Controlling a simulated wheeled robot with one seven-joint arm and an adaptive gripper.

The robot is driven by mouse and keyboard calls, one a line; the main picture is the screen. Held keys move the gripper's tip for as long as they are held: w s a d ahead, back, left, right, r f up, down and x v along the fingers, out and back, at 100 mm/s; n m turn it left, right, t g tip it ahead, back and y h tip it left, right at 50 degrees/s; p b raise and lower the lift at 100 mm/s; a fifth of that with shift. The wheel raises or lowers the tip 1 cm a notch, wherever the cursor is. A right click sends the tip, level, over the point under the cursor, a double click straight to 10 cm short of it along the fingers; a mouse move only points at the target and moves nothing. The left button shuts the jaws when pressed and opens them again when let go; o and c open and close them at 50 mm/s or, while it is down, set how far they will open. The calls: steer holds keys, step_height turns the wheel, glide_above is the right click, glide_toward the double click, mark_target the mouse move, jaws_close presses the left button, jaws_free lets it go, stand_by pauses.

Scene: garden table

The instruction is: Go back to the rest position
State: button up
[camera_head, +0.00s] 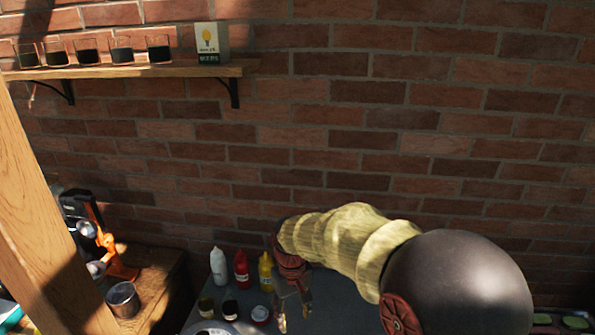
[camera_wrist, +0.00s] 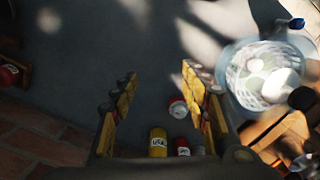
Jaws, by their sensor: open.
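My gripper (camera_head: 293,308) hangs above the grey table (camera_head: 345,305), in front of the sauce bottles in the head view. In the wrist view my gripper (camera_wrist: 163,108) is open, its two yellow-padded fingers apart with nothing held between them. A jar with a red and white lid (camera_wrist: 178,108) shows below, between the fingers and near the right one. A yellow bottle (camera_wrist: 158,142) and a red bottle (camera_wrist: 182,147) show at the lower edge between the fingers.
White (camera_head: 218,266), red (camera_head: 241,268) and yellow (camera_head: 265,271) bottles stand near small jars. A bowl with pale round things (camera_wrist: 262,75) is at right in the wrist view. A metal cup (camera_head: 123,300) stands left. A brick wall (camera_head: 400,150) with a shelf (camera_head: 150,70) closes the back.

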steer(key=s+d+r+m+t+b, duration=0.2)
steer(key=s+d+r+t+b, duration=0.1)
steer(key=s+d, duration=0.7)
steer(key=s+d+r+m+t+b, duration=0.3)
steer(key=s+d+r, duration=0.3)
steer(key=s+d, duration=0.4)
steer(key=s+b, duration=0.1)
steer(key=s, duration=0.1)
steer(key=shift+s+r, duration=0.15)
steer(key=shift+s, duration=0.15)
